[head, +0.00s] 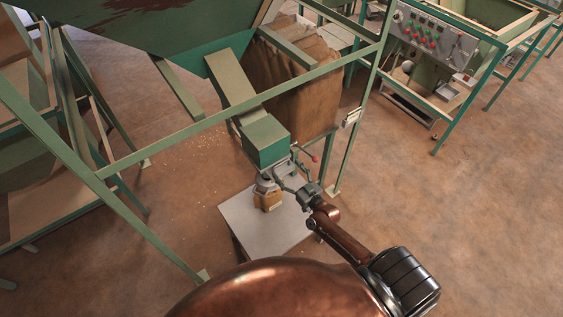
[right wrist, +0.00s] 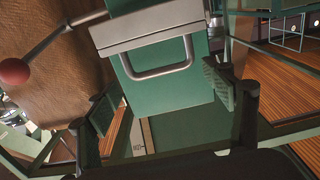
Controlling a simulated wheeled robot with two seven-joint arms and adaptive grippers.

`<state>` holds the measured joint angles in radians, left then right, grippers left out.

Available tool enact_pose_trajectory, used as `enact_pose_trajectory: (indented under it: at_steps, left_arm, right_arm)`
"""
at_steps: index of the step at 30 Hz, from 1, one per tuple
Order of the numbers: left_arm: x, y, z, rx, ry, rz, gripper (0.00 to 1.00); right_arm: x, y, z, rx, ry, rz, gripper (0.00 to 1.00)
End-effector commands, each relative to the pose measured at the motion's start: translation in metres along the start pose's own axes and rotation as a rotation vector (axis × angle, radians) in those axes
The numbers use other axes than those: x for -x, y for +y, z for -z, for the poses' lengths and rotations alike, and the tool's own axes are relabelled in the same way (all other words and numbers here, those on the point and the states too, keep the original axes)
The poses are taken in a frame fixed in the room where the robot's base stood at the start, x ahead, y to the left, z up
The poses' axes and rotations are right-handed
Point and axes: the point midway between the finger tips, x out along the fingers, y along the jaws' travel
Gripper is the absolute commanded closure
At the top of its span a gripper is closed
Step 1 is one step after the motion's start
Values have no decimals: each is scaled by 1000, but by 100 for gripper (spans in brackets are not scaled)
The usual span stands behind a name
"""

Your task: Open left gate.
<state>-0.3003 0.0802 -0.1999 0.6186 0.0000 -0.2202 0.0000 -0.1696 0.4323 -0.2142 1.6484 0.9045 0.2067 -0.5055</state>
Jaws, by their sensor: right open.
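The green hopper outlet (head: 265,140) hangs at the end of a chute in the middle of the head view. In the right wrist view a grey gate plate (right wrist: 140,25) with a U-shaped metal handle (right wrist: 162,58) sits on the green outlet box. A lever with a red ball (right wrist: 14,72) sticks out to the left there; its red knob also shows in the head view (head: 315,158). My right gripper (head: 290,179) is at the outlet, its fingers (right wrist: 162,100) open on either side below the handle, with nothing between them. My left gripper is not in view.
A pale square platform (head: 235,213) stands below the outlet with a small brown container (head: 268,200) on it. Green frame bars (head: 230,118) cross around the hopper. A brown sack-like bulk (head: 300,95) stands behind. A control panel (head: 432,38) is at upper right. Floor at right is clear.

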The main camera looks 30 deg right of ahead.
Motion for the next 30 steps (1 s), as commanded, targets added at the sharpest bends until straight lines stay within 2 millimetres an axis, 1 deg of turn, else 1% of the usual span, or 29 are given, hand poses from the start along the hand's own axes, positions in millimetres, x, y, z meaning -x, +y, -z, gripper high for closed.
enact_pose_trajectory:
  at_steps: [1, 3, 6, 9, 13, 20, 30]
  left_arm:
    - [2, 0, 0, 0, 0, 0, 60]
    - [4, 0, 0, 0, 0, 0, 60]
    - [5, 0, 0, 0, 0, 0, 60]
    - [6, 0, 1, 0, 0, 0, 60]
    - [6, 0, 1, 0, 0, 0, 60]
    - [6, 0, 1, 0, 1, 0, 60]
    - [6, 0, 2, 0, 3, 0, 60]
  right_arm:
    - [-10, 0, 2, 2, 1, 1, 25]
    - [-20, 0, 2, 1, 1, 0, 25]
    - [-33, 0, 1, 2, 0, 1, 25]
    - [-40, 0, 0, 2, -1, 1, 25]
    - [-45, 0, 0, 2, -1, 0, 25]
    - [-45, 0, 0, 2, -1, 0, 26]
    - [-45, 1, 0, 2, -1, -1, 49]
